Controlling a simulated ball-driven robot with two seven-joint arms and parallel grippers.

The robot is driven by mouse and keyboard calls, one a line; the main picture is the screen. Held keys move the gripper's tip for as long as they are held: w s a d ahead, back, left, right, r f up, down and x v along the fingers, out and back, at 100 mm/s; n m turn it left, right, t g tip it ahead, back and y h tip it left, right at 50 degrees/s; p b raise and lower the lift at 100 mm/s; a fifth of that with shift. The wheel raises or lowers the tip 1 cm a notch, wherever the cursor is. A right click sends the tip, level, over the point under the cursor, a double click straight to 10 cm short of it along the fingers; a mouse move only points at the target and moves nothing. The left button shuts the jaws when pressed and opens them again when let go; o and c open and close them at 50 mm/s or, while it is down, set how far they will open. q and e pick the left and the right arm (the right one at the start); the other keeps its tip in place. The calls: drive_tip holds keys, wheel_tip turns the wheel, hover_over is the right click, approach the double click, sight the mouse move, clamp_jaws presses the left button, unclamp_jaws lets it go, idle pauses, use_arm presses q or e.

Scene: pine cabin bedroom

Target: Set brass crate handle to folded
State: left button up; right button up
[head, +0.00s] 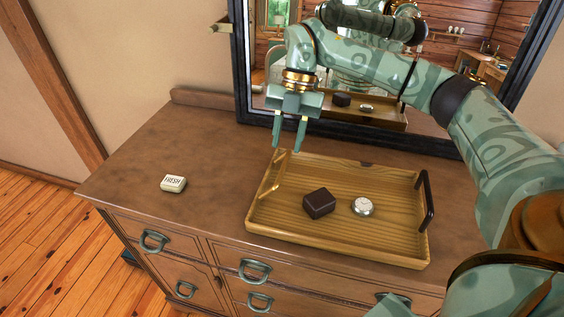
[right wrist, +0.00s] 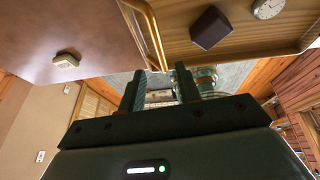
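The wooden crate (head: 335,251) is a shallow tray on the dresser. Its brass handle (head: 272,189) is a gold bar at the left end, and it also shows in the right wrist view (right wrist: 150,33). I cannot tell its exact angle. A dark handle (head: 429,201) stands up at the crate's right end. My right gripper (head: 288,148) points down above the crate's back left corner, near the brass handle's far end. Its fingers are apart with nothing between them, as the right wrist view (right wrist: 160,74) also shows. My left gripper is not in view.
A dark brown block (head: 319,203) and a round white-faced clock (head: 362,206) lie in the crate. A small white "FRESH" box (head: 173,183) sits on the dresser top (head: 215,215), which is clear around it. A dark-framed mirror (head: 243,75) stands behind.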

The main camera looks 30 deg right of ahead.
sight(283, 169)
drive_tip(key=x, duration=0.5)
drive_tip(key=shift+s+f+b, duration=0.15)
drive_tip(key=shift+b, duration=0.15)
drive_tip(key=shift+c, duration=0.2)
clamp_jaws()
